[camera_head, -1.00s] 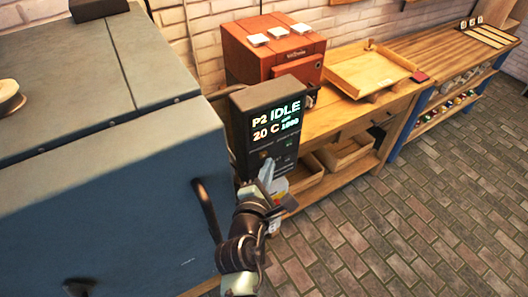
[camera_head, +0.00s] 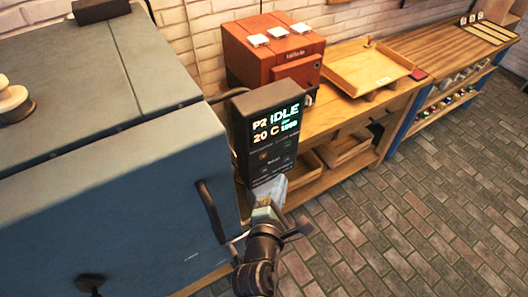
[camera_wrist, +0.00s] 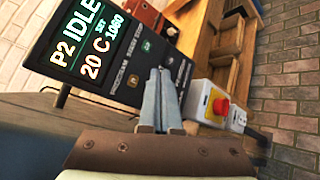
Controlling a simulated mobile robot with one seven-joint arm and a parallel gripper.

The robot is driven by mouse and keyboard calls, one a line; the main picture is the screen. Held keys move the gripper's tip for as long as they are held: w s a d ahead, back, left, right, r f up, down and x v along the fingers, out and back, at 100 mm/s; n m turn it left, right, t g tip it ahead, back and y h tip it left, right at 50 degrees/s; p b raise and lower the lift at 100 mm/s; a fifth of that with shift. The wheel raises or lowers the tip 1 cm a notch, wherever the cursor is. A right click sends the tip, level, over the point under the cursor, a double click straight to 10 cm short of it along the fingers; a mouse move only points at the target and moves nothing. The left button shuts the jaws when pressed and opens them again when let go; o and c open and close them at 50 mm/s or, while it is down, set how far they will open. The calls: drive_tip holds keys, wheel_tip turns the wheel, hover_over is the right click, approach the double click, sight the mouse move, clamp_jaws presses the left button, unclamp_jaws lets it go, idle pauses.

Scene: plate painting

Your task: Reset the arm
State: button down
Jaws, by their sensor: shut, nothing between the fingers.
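My gripper (camera_head: 270,190) is in front of the lower part of the kiln controller (camera_head: 268,130), beside the blue kiln (camera_head: 110,190). In the wrist view its two grey fingers (camera_wrist: 160,88) are together and empty, pointing toward the controller panel (camera_wrist: 105,45). I cannot tell from the views whether the fingertips touch the panel. The screen reads "P2 IDLE" and "20 C", with a further small number that reads 1060 in the wrist view.
A red emergency button (camera_wrist: 221,106) on a pale box sits right of the fingers. A red-orange box (camera_head: 275,48) and a wooden tray (camera_head: 368,68) stand on the wooden bench (camera_head: 330,122). A shelf unit (camera_head: 440,100) stands beyond. The brick floor (camera_head: 430,220) at right is clear.

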idle(0.8)
drive_tip(key=w+d+r+m+t+b, duration=0.1)
drive_tip(key=w+r+m+t, duration=0.15)
drive_tip(key=r+m, duration=0.75)
drive_tip(key=w+r+m+t+b, duration=0.1)
drive_tip(key=r+m+t+b, duration=0.15)
drive_tip(key=r, duration=1.55)
drive_tip(key=s+r+m+t, duration=0.2)
drive_tip(key=s+r, duration=0.3)
drive_tip(key=r, duration=0.3)
drive_tip(key=s+r+m+t+y+b, duration=0.1)
drive_tip(key=s+r+m+t, duration=0.1)
drive_tip(key=s+r+m, duration=0.3)
drive_tip(key=s+a+r+m+t+y, duration=0.1)
drive_tip(key=s+r+m+t, duration=0.2)
drive_tip(key=s+r, duration=0.3)
wheel_tip(320, 180, up, 6)
drive_tip(key=shift+f, duration=0.1)
drive_tip(key=shift+w+a+f, duration=0.1)
drive_tip(key=shift+f, duration=0.05)
